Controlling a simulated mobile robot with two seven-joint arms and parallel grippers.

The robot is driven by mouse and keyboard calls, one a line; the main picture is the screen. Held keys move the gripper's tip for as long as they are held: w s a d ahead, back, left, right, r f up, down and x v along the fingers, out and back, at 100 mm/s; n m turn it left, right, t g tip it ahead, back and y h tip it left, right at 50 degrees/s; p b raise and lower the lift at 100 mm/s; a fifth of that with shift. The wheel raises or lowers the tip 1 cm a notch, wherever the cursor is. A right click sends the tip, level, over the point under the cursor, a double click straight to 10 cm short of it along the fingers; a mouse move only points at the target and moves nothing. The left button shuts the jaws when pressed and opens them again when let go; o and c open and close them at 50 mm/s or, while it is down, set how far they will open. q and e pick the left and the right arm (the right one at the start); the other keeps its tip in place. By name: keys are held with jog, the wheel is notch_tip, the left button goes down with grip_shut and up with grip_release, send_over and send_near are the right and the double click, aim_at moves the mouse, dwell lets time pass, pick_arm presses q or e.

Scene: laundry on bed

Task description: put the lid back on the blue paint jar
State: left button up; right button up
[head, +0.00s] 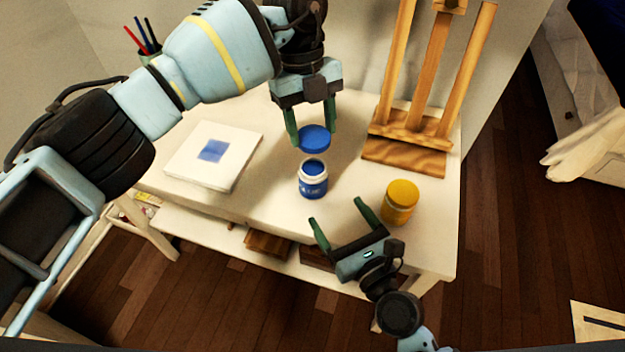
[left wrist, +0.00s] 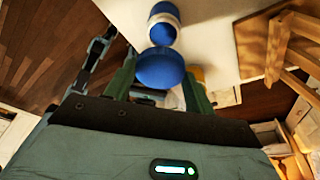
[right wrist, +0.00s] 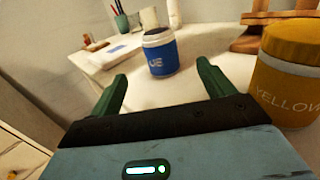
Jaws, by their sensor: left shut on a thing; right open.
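The blue paint jar (head: 313,182) stands upright and uncapped on the white table, with blue paint showing in its mouth. My left gripper (head: 312,136) is shut on the blue lid (head: 314,140) and holds it above the jar, apart from it. The lid (left wrist: 160,69) also shows between the left fingers in the left wrist view, with the jar (left wrist: 163,27) beyond it. My right gripper (head: 337,216) is open and empty at the table's front side. In the right wrist view the jar (right wrist: 160,54) stands ahead, beyond the right fingertips.
A yellow paint jar (head: 400,203), lid on, stands right of the blue jar, close to my right gripper. A wooden easel (head: 405,155) stands at the back right. A canvas with a blue square (head: 232,170) lies at the left. A pen cup (head: 150,57) is at the back left.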

jog(key=shift+w, duration=0.1)
jog(key=x, duration=1.2)
jog(key=c, duration=1.5)
pick_arm(q)
send_over(314, 170)
jog(key=shift+w+a+f, duration=0.15)
jog(key=shift+w+f, duration=0.05)
jog(key=shift+f, duration=1.05)
jog(key=shift+w+a+f, duration=0.1)
jog(key=shift+w+f, duration=0.1)
jog(key=shift+f, duration=1.05)
jog(key=shift+f, duration=0.15)
jog(key=shift+f, duration=0.75)
jog(key=shift+f, duration=0.6)
